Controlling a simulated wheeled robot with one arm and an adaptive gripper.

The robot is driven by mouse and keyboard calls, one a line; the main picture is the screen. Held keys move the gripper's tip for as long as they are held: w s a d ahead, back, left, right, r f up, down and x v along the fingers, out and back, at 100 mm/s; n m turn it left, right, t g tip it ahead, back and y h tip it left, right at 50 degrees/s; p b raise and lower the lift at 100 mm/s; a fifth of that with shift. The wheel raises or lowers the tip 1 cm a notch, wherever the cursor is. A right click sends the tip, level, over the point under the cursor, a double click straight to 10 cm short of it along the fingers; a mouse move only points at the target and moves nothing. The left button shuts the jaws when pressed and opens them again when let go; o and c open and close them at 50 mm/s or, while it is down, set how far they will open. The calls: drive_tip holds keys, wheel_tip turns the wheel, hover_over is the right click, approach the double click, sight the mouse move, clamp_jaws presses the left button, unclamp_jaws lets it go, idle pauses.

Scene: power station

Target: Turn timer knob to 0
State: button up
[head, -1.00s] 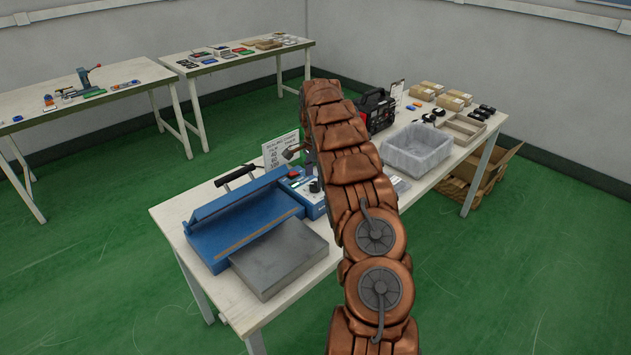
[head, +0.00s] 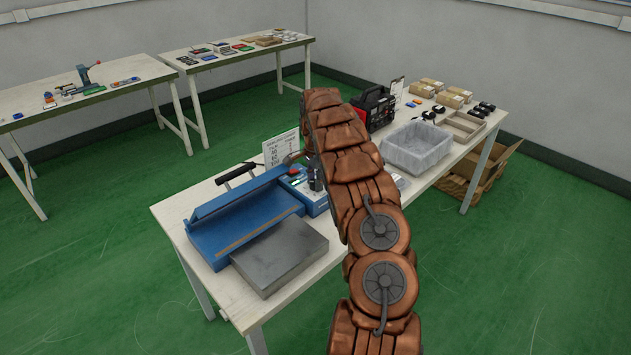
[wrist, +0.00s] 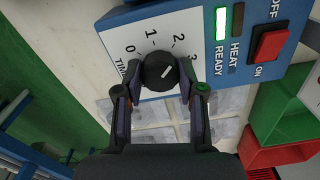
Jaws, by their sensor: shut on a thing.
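The timer knob (wrist: 160,71) is round and black with a white pointer line. It sits on the white dial face of a blue control box (wrist: 120,14), marked 0, 1, 2, 3 and TIMER. The pointer line slants up and right, roughly toward the 3. My gripper (wrist: 160,80) is shut on the knob, one finger at each side. In the head view the blue sealer (head: 240,215) lies on the near table, and my arm partly covers its control box (head: 312,200); the knob is hidden there.
The panel has a lit green READY light (wrist: 221,22) and a red switch (wrist: 270,43). A printed card (head: 281,150) stands behind the box. A grey plate (head: 280,255) is in front of the sealer; a clear bin (head: 417,147) is to the right.

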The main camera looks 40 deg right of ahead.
drive_tip(key=c, duration=0.4)
drive_tip(key=shift+o, duration=0.2)
drive_tip(key=shift+a+f+n+b, duration=0.1)
drive_tip(key=shift+f+n+b, duration=0.1)
drive_tip(key=shift+n+b, duration=0.35)
drive_tip(key=shift+w+b, duration=0.1)
drive_tip(key=shift+b, duration=0.4)
drive_tip(key=n+b, duration=0.5)
drive_tip(key=n, duration=0.1)
drive_tip(key=shift+n, duration=0.25)
drive_tip(key=n+b, duration=0.1)
drive_tip(key=n, duration=0.4)
drive_tip(key=shift+r, duration=0.15)
drive_tip(key=n+b, duration=0.1)
drive_tip(key=n, duration=0.4)
drive_tip(key=shift+n, duration=0.3)
